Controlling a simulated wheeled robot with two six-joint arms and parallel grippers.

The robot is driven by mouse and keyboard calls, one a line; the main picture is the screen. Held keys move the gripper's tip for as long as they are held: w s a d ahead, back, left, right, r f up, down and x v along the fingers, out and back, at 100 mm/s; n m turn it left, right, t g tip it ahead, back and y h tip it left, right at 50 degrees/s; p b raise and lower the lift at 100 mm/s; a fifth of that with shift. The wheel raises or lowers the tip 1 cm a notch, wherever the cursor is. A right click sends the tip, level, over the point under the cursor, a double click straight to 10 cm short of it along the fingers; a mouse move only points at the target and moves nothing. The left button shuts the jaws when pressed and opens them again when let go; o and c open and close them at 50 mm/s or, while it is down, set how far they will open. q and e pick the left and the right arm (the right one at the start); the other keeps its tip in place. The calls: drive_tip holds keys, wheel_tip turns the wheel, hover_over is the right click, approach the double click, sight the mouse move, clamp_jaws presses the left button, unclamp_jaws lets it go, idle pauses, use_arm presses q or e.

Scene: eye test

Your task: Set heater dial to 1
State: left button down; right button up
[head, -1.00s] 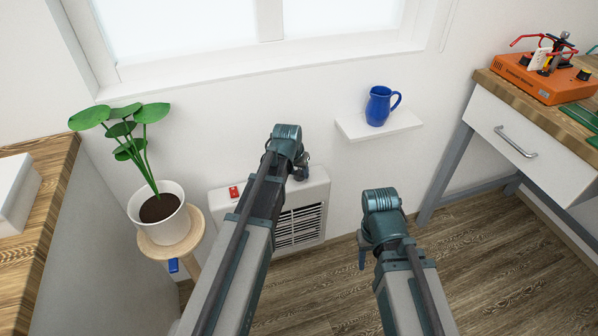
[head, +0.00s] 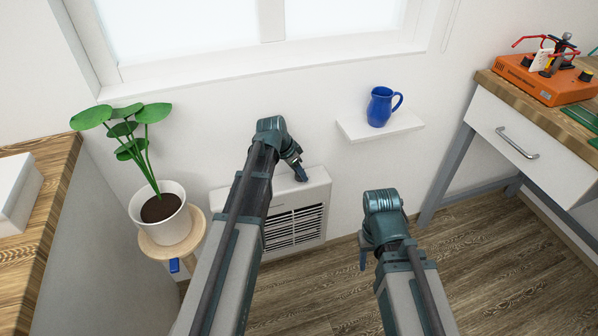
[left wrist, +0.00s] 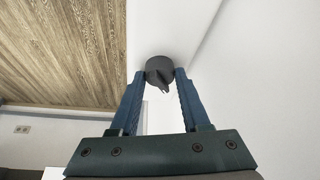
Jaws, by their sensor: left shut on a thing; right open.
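The white heater (head: 318,188) stands against the wall under the window, with a dark grille on its front. Its dark grey dial (left wrist: 160,68) shows in the left wrist view, with a small pointed tip. My left gripper (head: 301,176) is at the top of the heater, and its two blue fingers (left wrist: 160,76) are shut on the dial, one on each side. Dial markings cannot be read, so the setting is unclear. In the head view the fingers hide the dial. My right gripper (head: 362,262) is open and empty, hanging right of the heater, apart from it.
A potted plant (head: 160,209) stands on a round wooden stool (head: 196,240) at left. A blue jug (head: 380,107) sits on a small white wall shelf (head: 402,133). A desk with a drawer (head: 520,150) and an orange device (head: 540,82) is at right. Floor (head: 480,270) is clear.

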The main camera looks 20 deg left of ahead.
idle(0.5)
use_arm(q)
drive_tip(key=shift+c, duration=1.9)
unclamp_jaws()
drive_tip(key=shift+r, duration=0.15)
drive_tip(key=p+v, duration=1.2)
drive_tip(key=v, duration=0.1)
drive_tip(key=shift+r+p, duration=0.3)
drive_tip(key=shift+p, duration=0.05)
drive_tip(key=shift+a, duration=0.1)
